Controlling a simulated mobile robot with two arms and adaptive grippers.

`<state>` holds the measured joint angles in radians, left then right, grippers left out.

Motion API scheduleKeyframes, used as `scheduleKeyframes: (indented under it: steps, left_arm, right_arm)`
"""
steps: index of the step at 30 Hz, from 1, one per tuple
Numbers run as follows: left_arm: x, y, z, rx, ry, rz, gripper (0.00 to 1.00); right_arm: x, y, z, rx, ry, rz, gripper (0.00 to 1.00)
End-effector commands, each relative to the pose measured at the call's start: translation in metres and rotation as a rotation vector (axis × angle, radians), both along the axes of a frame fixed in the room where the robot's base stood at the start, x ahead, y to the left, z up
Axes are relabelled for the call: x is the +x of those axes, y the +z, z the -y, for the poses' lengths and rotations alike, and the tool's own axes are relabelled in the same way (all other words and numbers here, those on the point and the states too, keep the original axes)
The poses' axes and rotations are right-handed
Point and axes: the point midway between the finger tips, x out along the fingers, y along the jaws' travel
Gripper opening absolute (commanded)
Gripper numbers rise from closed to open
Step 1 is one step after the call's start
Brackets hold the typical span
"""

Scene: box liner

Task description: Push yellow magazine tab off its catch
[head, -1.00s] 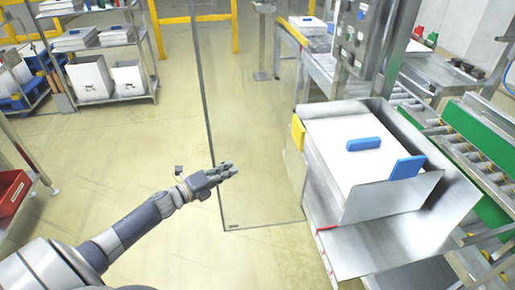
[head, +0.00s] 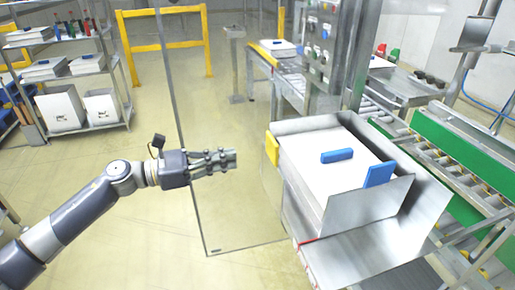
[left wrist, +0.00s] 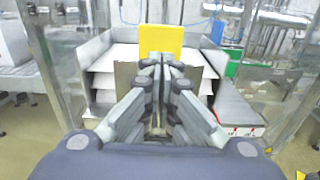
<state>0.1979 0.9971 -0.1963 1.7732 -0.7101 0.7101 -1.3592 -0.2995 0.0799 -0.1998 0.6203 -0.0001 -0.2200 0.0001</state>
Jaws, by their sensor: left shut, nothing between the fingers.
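The yellow tab (head: 272,149) stands at the left edge of the metal magazine (head: 300,127), which holds a white stack. In the left wrist view the yellow tab (left wrist: 161,38) is straight ahead, upright, just beyond my fingertips. My left gripper (head: 234,159) is shut and empty, pointing right at the tab with a gap between them. It also fills the middle of the left wrist view (left wrist: 160,62). The catch cannot be made out. My right gripper does not show.
A clear panel with a dark frame (head: 207,235) stands close to my left arm. A control box (head: 318,45) rises behind the magazine. Green-sided conveyors (head: 470,155) lie at the right.

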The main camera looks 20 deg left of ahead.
Motion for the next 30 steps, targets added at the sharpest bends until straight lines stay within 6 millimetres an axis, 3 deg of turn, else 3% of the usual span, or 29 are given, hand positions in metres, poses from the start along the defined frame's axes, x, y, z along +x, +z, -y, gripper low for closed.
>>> scheduleKeyframes:
  steps: [12,30]
  left_arm:
    - [0.039,0.004,0.057,-0.003,0.001,-0.001,0.00]
    - [0.048,-0.001,0.071,-0.002,0.001,-0.001,0.00]
  right_arm:
    - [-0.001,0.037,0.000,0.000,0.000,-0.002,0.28]
    - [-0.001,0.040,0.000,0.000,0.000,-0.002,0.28]
